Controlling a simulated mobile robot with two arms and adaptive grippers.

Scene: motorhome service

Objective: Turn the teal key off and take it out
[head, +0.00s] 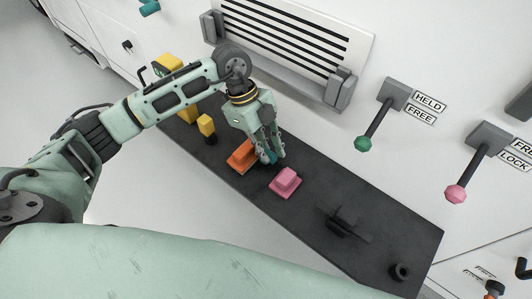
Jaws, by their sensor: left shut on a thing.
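My left gripper (272,157) points down over the dark shelf, between an orange block and a pink block. It is shut on a small teal piece (268,158), which shows only in part between the fingers. I take this piece to be the teal key; its lower end is hidden, and I cannot tell whether it sits in anything. Another teal cylinder-shaped part (150,8) sticks out from the white wall at the top left. My right gripper is not in view.
The dark shelf (310,205) bears the orange block (240,158), pink block (285,184), a yellow-topped piece (206,126), a black bracket (341,224) and a black ring (400,271). Green-knobbed (363,144) and pink-knobbed (455,193) levers jut from the wall. A grille (285,40) stands behind.

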